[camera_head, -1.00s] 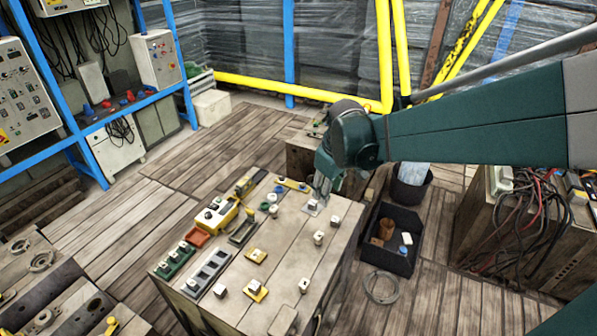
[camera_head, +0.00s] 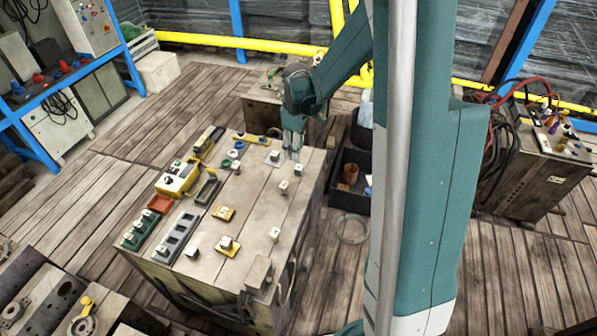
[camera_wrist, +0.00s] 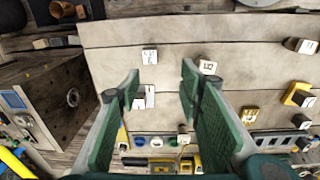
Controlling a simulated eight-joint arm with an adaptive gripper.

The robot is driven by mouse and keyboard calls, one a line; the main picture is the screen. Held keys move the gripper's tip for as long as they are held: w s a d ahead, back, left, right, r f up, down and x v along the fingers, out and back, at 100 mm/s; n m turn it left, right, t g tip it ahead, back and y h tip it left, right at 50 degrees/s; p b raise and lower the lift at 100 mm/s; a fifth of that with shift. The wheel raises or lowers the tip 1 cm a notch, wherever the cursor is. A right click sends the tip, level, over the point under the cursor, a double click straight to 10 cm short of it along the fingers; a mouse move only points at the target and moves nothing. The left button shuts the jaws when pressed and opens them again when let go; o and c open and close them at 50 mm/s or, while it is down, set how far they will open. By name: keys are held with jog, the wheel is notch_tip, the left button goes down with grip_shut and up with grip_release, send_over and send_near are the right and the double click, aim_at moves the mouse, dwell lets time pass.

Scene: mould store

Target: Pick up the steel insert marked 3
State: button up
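Several small steel inserts with dark marks stand on the wooden bench (camera_head: 255,205). I cannot read a clear 3 on any of them. One insert (camera_head: 274,156) sits on a white plate at the bench's far end; it shows between my fingers in the wrist view (camera_wrist: 149,97). A second insert (camera_head: 298,170) stands bare nearby, also in the wrist view (camera_wrist: 150,57). A third (camera_head: 283,187) stands nearer, in the wrist view (camera_wrist: 208,67) beyond the right fingertip. My gripper (camera_head: 292,154) points down above the far end, open and empty; its fingers are spread in the wrist view (camera_wrist: 157,84).
Other inserts stand on yellow plates (camera_head: 227,248) and in a grey slotted holder (camera_head: 176,238). A yellow control box (camera_head: 178,180), red tray (camera_head: 160,203) and green holder (camera_head: 138,234) line the left edge. A black bin (camera_head: 350,200) stands right of the bench.

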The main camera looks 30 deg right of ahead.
send_over(299, 167)
jog(key=shift+n+g, duration=0.3)
jog(key=shift+n, duration=0.1)
notch_tip(299, 167, down, 5)
jog(key=shift+s+a+f, duration=0.1)
jog(key=shift+f, duration=0.05)
jog(key=shift+f+b, duration=0.5)
jog(key=shift+f, duration=0.75)
jog(key=shift+f, duration=0.1)
jog(key=shift+f+b, duration=0.75)
jog(key=shift+f, duration=1.8)
jog(key=shift+c, duration=0.4)
jog(key=c, duration=1)
